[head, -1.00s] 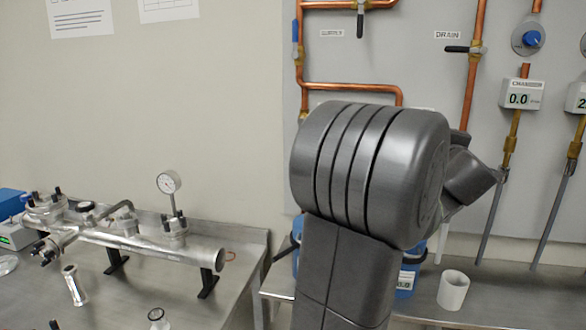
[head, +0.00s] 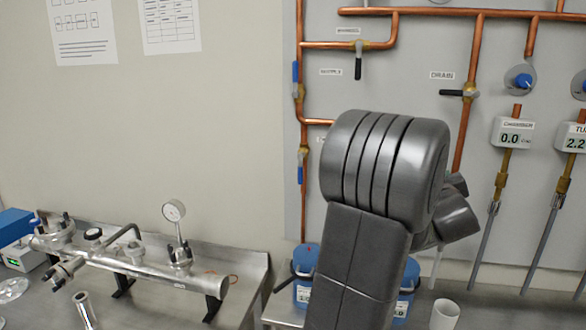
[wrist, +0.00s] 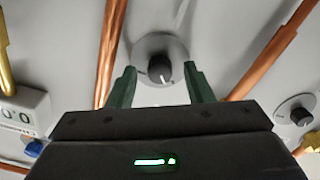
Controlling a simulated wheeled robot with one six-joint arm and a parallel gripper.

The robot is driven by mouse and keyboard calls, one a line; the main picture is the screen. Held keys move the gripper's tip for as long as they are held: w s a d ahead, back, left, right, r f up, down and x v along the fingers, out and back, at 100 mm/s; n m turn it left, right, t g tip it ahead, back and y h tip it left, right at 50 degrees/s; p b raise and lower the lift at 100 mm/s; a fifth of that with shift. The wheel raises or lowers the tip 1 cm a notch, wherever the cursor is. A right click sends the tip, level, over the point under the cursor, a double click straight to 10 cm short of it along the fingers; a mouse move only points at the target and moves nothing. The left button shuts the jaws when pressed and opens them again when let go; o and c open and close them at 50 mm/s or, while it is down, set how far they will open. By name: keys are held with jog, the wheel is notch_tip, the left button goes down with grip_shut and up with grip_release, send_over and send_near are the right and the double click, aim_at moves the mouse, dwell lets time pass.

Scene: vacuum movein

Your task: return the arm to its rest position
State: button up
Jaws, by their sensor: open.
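My gripper (wrist: 162,88) shows in the wrist view with its two green fingers apart and nothing between them.
Copper pipes (head: 430,12) and valves run over the wall panel. A chamber readout (head: 510,138) reads 0.0. A metal vacuum manifold (head: 140,262) with a gauge stands on the left bench. Blue containers (head: 306,262) and a white cup (head: 445,314) are near my arm.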

jog(key=m+p, duration=0.6)
jog(key=p, duration=0.3)
jog(key=shift+r+m, duration=0.1)
jog(key=shift+m, duration=0.3)
jog(key=shift+p, duration=0.4)
